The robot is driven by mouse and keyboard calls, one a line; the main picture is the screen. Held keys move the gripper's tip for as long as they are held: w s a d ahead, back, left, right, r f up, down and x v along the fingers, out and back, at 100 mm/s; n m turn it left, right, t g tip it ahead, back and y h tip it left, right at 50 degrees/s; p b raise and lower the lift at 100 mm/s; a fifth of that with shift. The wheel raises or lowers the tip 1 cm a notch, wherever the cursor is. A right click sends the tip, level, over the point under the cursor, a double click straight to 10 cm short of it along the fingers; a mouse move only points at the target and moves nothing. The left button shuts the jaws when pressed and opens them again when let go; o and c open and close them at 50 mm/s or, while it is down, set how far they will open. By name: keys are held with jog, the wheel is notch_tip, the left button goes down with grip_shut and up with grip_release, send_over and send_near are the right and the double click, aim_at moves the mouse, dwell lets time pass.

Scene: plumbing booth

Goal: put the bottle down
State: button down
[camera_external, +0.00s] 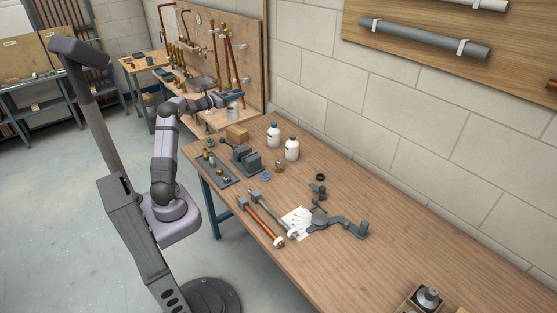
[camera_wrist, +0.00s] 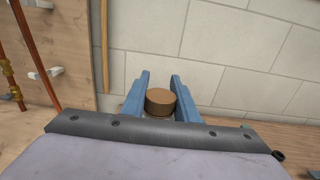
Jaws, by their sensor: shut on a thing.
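My gripper (camera_external: 232,96) is at the far end of the workbench, near the upright pipe board. Its two blue fingers also show in the wrist view (camera_wrist: 161,82). They are shut on a bottle (camera_external: 233,112), which looks pale in the external view and hangs below the fingers. In the wrist view its round brown top (camera_wrist: 160,97) shows between the fingers; the rest of it is hidden. I cannot tell whether its base touches anything.
Two white bottles (camera_external: 273,136) (camera_external: 292,149) stand on the workbench (camera_external: 370,195) near the wall. A cardboard box (camera_external: 237,133), a grey vise (camera_external: 246,158) and pipe tools (camera_external: 262,215) lie nearby. The bench's middle right is mostly clear.

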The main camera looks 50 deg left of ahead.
aim_at(227, 114)
notch_tip(227, 114, down, 10)
jog(key=p, duration=0.2)
dwell(0.7)
jog(key=shift+f, duration=0.1)
jog(key=c, duration=1.4)
grip_release()
jog(key=shift+s, duration=0.1)
jog(key=s+b, duration=0.3)
jog(key=s, duration=0.8)
jog(key=shift+s, duration=0.4)
